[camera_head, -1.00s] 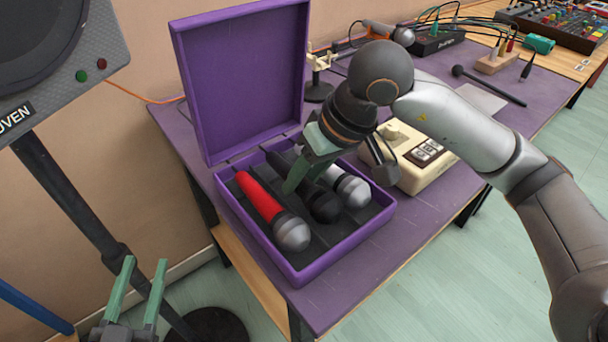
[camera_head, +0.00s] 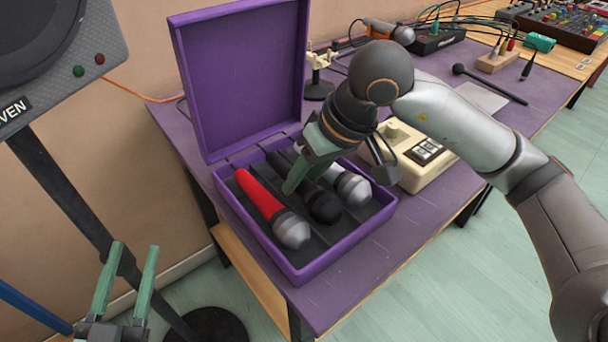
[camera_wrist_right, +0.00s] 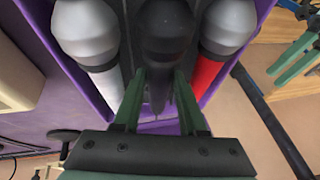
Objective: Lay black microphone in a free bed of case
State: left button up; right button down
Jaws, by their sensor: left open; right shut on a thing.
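The purple case (camera_head: 340,248) stands open on the table, its lid raised at the back. A red microphone (camera_head: 259,194) with a silver head lies in its left bed. A microphone with a silver head and light handle (camera_head: 352,188) lies in the right bed. The black microphone (camera_head: 324,207) is between them, at the middle bed, head toward the front. My right gripper (camera_wrist_right: 158,98) is shut on its handle; whether the microphone rests fully on the bed I cannot tell. My left gripper (camera_head: 126,281) is open and empty, left of the table.
A cream box with dark buttons (camera_head: 412,155) stands right of the case. An orange microphone (camera_head: 388,31) lies on a stand behind. A loudspeaker (camera_head: 60,50) on a dark pole is at left. A black stick (camera_head: 488,84) lies on the table's right part.

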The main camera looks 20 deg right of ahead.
jog(key=shift+f+b, duration=0.1)
jog(key=shift+b, duration=0.3)
dwell(0.3)
jog(key=shift+c, duration=2.4)
grip_release()
jog(key=shift+o, duration=0.5)
jog(key=shift+d, duration=0.1)
